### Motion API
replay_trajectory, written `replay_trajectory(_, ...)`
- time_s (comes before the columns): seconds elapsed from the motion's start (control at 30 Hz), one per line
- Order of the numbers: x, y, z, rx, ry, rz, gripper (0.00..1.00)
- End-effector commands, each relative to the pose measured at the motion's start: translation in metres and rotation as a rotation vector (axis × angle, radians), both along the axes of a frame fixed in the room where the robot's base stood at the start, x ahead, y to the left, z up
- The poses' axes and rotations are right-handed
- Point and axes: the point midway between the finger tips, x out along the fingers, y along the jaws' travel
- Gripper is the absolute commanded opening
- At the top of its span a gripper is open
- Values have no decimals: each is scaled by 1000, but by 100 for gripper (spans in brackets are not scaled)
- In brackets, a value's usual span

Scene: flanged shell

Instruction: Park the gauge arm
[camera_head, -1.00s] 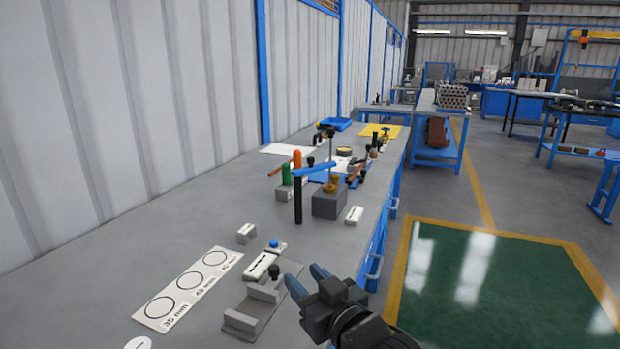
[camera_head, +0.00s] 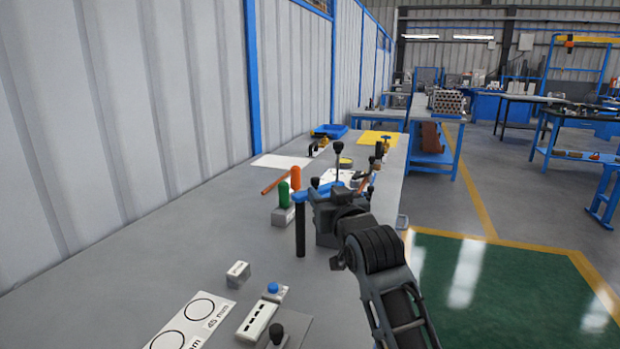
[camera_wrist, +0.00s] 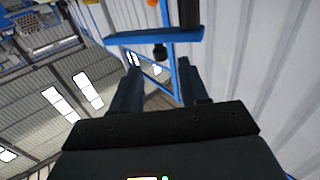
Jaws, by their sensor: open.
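The gauge arm is a blue bar (camera_head: 298,195) on top of a black upright post (camera_head: 300,230), in the middle of the bench. In the wrist view the blue bar (camera_wrist: 150,37) crosses above my fingertips, and the dark post (camera_wrist: 189,14) rises at its right end. A short black knob (camera_wrist: 160,50) hangs below the bar, in line with the gap between my fingers. My gripper (camera_wrist: 158,68) is open and empty. Contact cannot be told.
Nearer are a small labelled block (camera_head: 238,273), a blue-button box (camera_head: 273,290), a white slotted strip (camera_head: 257,321) and a ring-size card (camera_head: 197,315).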

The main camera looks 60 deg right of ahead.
Motion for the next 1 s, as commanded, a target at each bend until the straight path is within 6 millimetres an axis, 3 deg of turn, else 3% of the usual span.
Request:
replay_trajectory(0.5, 45, -50, 1, -1, -1, 1, 44)
replay_trajectory(0.9, 50, -56, 0, -1, -1, 1, 44)
replay_trajectory(1.0, 50, -56, 0, -1, -1, 1, 35)
